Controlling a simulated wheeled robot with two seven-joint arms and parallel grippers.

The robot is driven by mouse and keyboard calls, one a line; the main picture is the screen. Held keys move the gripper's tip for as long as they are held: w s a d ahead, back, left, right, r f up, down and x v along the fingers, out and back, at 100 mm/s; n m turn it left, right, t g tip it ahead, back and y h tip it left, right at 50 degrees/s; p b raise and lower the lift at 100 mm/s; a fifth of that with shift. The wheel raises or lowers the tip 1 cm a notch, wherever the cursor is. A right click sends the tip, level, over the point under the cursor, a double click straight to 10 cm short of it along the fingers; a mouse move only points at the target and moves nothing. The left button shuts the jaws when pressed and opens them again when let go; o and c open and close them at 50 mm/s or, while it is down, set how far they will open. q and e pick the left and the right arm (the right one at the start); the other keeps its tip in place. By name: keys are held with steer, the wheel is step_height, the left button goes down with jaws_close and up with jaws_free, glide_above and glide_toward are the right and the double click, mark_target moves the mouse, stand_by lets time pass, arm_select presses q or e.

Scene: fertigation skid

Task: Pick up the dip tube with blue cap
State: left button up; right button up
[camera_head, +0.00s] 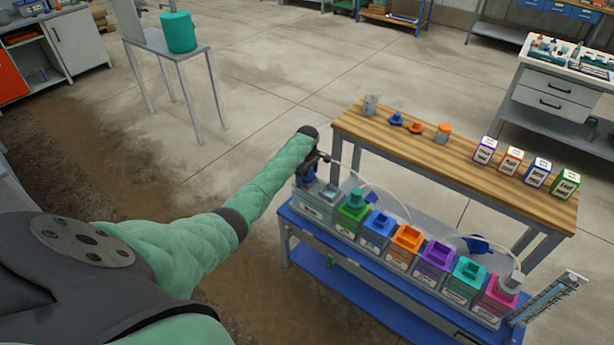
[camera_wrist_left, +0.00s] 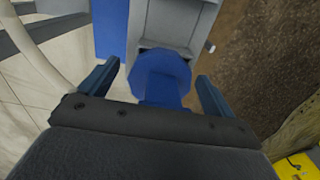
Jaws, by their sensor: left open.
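A dip tube's blue cap (camera_wrist_left: 160,72) shows in the left wrist view, round-topped with a narrower blue part below it. My left gripper (camera_wrist_left: 158,88) is open, with one finger on each side of the cap and gaps showing between fingers and cap. In the head view my left gripper (camera_head: 320,158) is at the left end of the tank row, just over a blue part (camera_head: 308,174) by the grey tank (camera_head: 316,203). The tube below the cap is hidden. My right gripper is not in view.
Several coloured tanks (camera_head: 435,258) stand in a row on the blue skid (camera_head: 345,280), with pale hoses (camera_head: 383,192) arching above. Another blue piece (camera_head: 478,245) lies near the right end. A wooden bench (camera_head: 455,155) with small boxes and cups stands behind.

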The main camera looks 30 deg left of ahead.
arm_select(q)
steer(key=shift+c, duration=0.2)
steer(key=c, duration=1.1)
steer(key=shift+o, duration=0.2)
steer(key=shift+r, duration=0.1)
